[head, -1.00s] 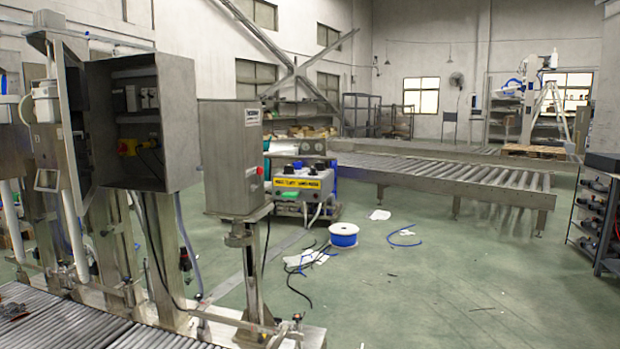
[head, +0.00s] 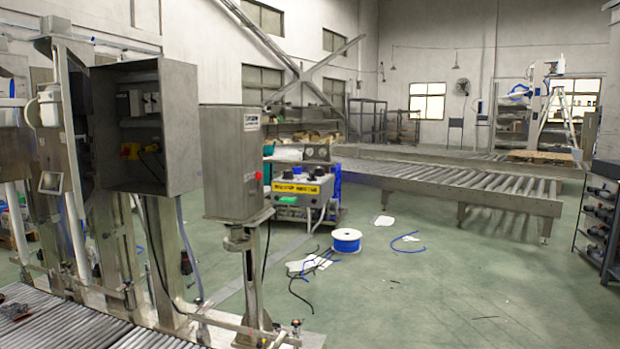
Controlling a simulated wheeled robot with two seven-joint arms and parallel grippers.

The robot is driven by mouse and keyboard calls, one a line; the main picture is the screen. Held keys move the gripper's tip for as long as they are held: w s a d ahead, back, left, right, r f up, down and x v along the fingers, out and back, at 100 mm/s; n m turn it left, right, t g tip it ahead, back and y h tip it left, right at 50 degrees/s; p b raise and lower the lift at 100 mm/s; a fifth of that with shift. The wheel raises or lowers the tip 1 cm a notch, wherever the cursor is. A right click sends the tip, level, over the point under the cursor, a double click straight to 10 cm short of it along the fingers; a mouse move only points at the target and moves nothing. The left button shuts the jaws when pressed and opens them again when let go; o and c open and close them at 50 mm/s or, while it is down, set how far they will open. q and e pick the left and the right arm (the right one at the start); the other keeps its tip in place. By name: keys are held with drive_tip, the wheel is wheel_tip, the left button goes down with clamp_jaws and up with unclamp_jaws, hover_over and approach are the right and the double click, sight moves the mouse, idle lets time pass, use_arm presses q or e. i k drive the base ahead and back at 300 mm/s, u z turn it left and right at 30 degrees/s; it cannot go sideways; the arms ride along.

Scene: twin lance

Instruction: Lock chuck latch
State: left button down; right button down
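No chuck or chuck latch can be made out in the head view. Neither of my grippers is in view.
A roller bed (head: 60,318) lies at the lower left. A long roller conveyor (head: 450,180) crosses the back. A blue-and-white spool (head: 346,240), loose cables and paper lie on the green floor. A dark shelf (head: 600,215) stands at right. The front right floor is mostly clear.

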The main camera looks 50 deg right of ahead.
sight(258, 176)
drive_tip(key=z, duration=1.9)
drive_tip(key=i, duration=0.5)
drive_tip(key=u, duration=0.05)
